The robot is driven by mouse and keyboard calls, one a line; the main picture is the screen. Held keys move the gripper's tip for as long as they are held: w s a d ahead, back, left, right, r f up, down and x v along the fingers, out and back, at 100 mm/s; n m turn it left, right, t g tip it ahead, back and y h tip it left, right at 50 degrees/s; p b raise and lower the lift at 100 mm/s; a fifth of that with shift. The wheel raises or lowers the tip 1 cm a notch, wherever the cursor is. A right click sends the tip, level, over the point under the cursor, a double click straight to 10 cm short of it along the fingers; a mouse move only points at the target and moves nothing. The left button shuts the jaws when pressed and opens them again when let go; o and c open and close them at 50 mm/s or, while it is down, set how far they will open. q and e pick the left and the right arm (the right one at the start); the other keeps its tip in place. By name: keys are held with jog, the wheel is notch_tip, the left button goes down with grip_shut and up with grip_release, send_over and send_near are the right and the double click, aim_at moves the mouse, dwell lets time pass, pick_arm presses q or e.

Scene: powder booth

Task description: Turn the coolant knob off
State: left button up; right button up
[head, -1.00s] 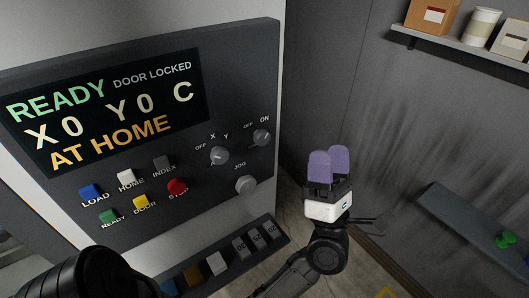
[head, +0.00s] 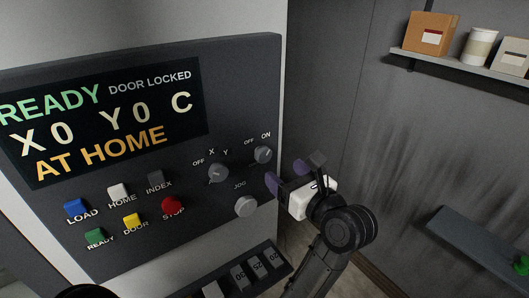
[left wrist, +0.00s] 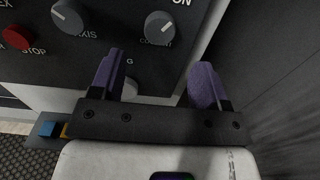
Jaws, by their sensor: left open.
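The coolant knob (head: 263,154) is a grey dial at the panel's right edge, between OFF and ON labels. In the left wrist view the coolant knob (left wrist: 160,27) stands ahead of the fingers, and its pale mark seems to point up and right, toward ON. My left gripper (head: 286,174) has purple fingers, spread open and empty, just right of and below the knob, apart from it. It also shows in the left wrist view (left wrist: 155,82). My right gripper is not in view.
The axis knob (head: 217,173) and jog knob (head: 246,207) are close by on the panel. The red stop button (head: 172,205) is farther left. A key ledge (head: 243,273) juts out below. A shelf (head: 470,66) and a grey ledge (head: 470,245) are at right.

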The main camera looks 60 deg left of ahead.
aim_at(265, 156)
pick_arm(q)
jog(key=a, duration=0.3)
jog(key=a+p, duration=0.1)
jog(key=a, duration=0.1)
jog(key=s+a, duration=0.1)
jog(key=a, duration=0.2)
jog(key=shift+a+p, duration=0.3)
jog(key=shift+p, duration=0.05)
